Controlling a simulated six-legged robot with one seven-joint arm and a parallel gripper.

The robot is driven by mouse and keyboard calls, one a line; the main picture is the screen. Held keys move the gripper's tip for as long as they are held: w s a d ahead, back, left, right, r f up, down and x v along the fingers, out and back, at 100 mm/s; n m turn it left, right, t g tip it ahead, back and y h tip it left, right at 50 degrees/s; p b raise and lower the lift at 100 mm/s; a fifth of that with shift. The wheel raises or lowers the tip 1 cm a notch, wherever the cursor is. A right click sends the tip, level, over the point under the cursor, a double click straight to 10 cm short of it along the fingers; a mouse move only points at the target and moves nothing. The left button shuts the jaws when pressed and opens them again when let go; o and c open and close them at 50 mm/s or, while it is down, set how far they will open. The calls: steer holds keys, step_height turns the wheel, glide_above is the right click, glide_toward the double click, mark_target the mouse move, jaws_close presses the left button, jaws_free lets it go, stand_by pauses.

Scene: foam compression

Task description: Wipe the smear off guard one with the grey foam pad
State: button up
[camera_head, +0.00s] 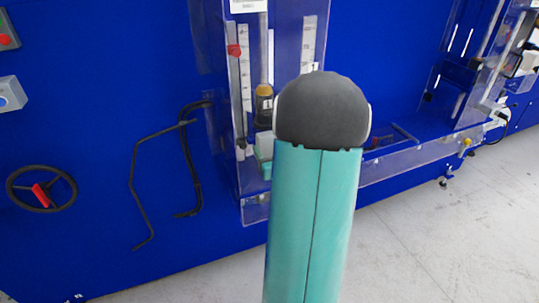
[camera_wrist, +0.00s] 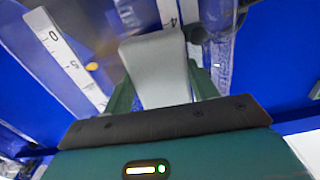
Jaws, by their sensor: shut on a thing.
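In the wrist view my gripper (camera_wrist: 160,85) is shut on the grey foam pad (camera_wrist: 158,68), with a green finger on each side. The pad points away from the wrist, close to a clear panel and a white scale. In the head view my arm hides most of the gripper and pad. A clear guard (camera_head: 213,90) stands at the front of the blue rig, with a white label (camera_head: 248,6) at its top. I cannot tell from its label whether it is guard one. I cannot make out a smear, or whether the pad touches the guard.
A black handwheel with a red handle (camera_head: 41,194) and bent black rods (camera_head: 135,185) are on the blue panel at left. A second clear-sided bay (camera_head: 465,75) is at right. Pale floor (camera_head: 440,240) is open at lower right.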

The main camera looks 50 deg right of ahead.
steer(key=shift+s+d, duration=2.8)
steer(key=shift+d, duration=1.85)
steer(key=shift+w+a, duration=1)
steer(key=shift+a, duration=0.6)
steer(key=shift+w+a, duration=1.05)
steer(key=shift+a, duration=0.55)
steer(key=shift+w+a, duration=1)
steer(key=shift+a, duration=0.6)
steer(key=shift+s, duration=0.1)
steer(key=shift+v, duration=1.1)
steer(key=v, duration=0.3)
steer(key=shift+s, duration=0.45)
